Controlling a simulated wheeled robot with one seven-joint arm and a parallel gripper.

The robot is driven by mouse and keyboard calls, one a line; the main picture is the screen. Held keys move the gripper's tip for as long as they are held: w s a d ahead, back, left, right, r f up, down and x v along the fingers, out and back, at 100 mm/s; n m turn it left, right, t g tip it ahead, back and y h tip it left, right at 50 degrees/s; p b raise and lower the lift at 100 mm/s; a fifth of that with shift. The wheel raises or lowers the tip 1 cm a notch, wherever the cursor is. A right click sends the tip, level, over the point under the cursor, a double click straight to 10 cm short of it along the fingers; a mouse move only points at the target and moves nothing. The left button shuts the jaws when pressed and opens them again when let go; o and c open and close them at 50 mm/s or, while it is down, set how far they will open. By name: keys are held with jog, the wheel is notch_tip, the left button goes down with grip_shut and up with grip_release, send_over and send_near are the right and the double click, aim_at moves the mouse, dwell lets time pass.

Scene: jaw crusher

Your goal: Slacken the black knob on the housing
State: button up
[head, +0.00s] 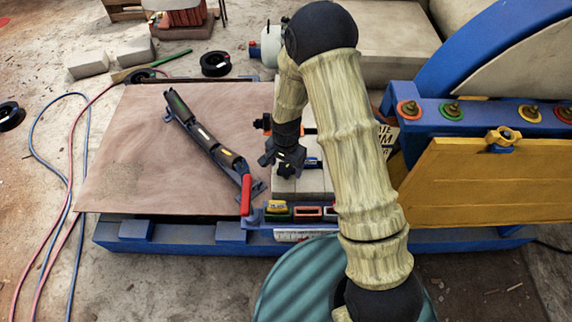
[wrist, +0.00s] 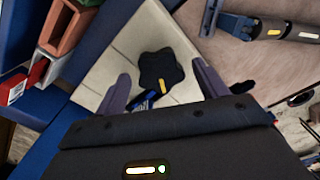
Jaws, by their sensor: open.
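The black knob (wrist: 160,66) is star-shaped with a yellow mark and sits on the pale tiled top of the housing (wrist: 115,60) in the wrist view. My gripper (wrist: 161,76) is open, with one finger on each side of the knob and visible gaps between. Whether the fingers are down at the knob's height I cannot tell. In the head view my gripper (head: 281,160) is over the left part of the pale housing block (head: 312,182). The knob cannot be made out there, behind the dark gripper.
A red-handled lever (head: 246,195) and small coloured blocks (head: 308,213) stand at the front edge of the blue frame. A jointed black bar (head: 205,135) lies across the brown plate (head: 120,160) to the left.

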jog(key=shift+f, duration=0.1)
jog(key=c, duration=1)
jog(key=shift+n, duration=0.4)
jog(key=n, duration=0.4)
jog(key=shift+p, duration=0.4)
jog(key=n, duration=0.4)
jog(key=shift+n+p, duration=0.3)
jog(key=shift+n, duration=0.1)
jog(key=n, duration=0.4)
jog(key=shift+n+p, duration=0.3)
jog(key=shift+p, duration=0.1)
jog(key=n, duration=0.4)
jog(key=shift+w+n+p, duration=0.1)
jog(key=shift+n+p, duration=0.3)
